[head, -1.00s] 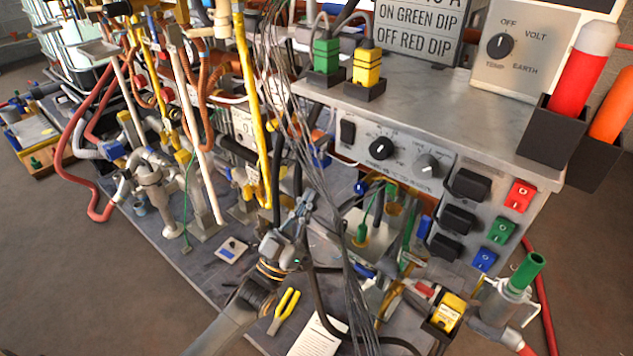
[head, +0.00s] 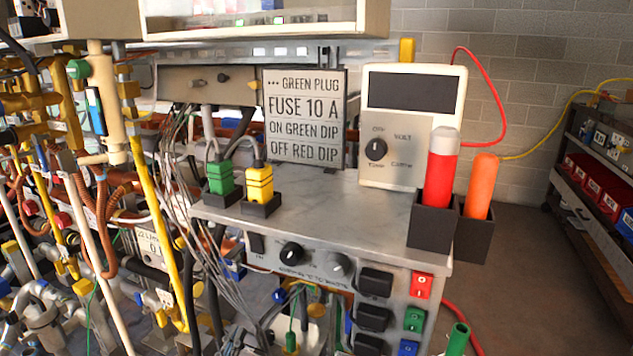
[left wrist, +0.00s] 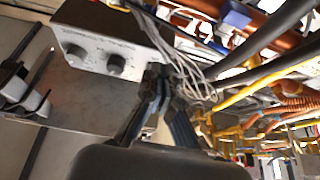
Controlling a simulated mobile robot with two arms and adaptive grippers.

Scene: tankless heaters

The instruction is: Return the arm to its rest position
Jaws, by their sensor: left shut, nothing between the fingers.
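My left gripper (left wrist: 161,84) shows in the left wrist view, with its two dark fingers drawn together at the tips. It is shut and nothing shows between the fingers. A bundle of thin grey wires hangs close beside the fingertips there, and I cannot tell whether they touch. In the head view the left gripper is at most a small part at the bottom edge, among wires and fittings, hard to make out. The rest of the left arm is hidden there. My right gripper is in neither view.
A grey control box (head: 330,212) with knobs carries a green plug (head: 221,178), a yellow plug (head: 259,184) and a white meter (head: 409,128). Red (head: 438,175) and orange (head: 481,186) probes stand in black holders. Pipes and wires crowd the left. Floor (head: 535,290) is open at right.

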